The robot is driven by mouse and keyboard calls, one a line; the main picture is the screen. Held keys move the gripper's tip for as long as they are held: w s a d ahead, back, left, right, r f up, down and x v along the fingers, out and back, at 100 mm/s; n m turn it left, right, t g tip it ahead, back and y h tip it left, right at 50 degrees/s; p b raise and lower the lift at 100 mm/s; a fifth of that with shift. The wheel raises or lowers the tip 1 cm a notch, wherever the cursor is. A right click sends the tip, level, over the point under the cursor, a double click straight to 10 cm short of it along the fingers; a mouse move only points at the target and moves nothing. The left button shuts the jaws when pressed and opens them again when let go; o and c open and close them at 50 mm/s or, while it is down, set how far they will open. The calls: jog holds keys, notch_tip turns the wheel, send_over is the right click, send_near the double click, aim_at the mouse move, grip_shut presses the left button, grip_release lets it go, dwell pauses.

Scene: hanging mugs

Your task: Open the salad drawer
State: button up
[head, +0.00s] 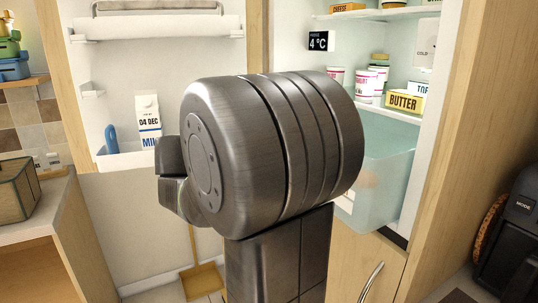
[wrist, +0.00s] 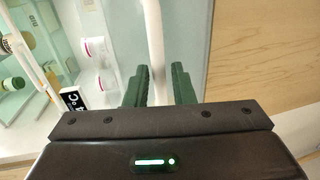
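The salad drawer (head: 388,172) is a pale blue-green translucent bin low in the open fridge, below the shelf with the butter. Its left part is hidden behind my arm, and I cannot tell how far out it is. My gripper's fingers do not show clearly in the head view, where my thick grey arm fills the middle. In the wrist view my gripper (wrist: 160,88) has two green fingers standing apart. A white bar or edge (wrist: 154,40) runs between or just beyond them; I cannot tell what it belongs to or whether they touch it.
The fridge door at left holds a milk carton (head: 148,118). The shelf has a butter box (head: 404,103) and several pots (head: 367,86). A temperature display (head: 319,41) also shows in the wrist view (wrist: 74,101). A wooden side panel (head: 462,130) and a dark appliance (head: 515,225) stand at right.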

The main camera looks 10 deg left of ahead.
jog(key=shift+o, duration=0.8)
jog(key=v, duration=1.3)
jog(key=shift+s+a, duration=0.25)
jog(key=shift+a, duration=0.05)
jog(key=shift+r, duration=0.15)
jog(key=x, duration=1.4)
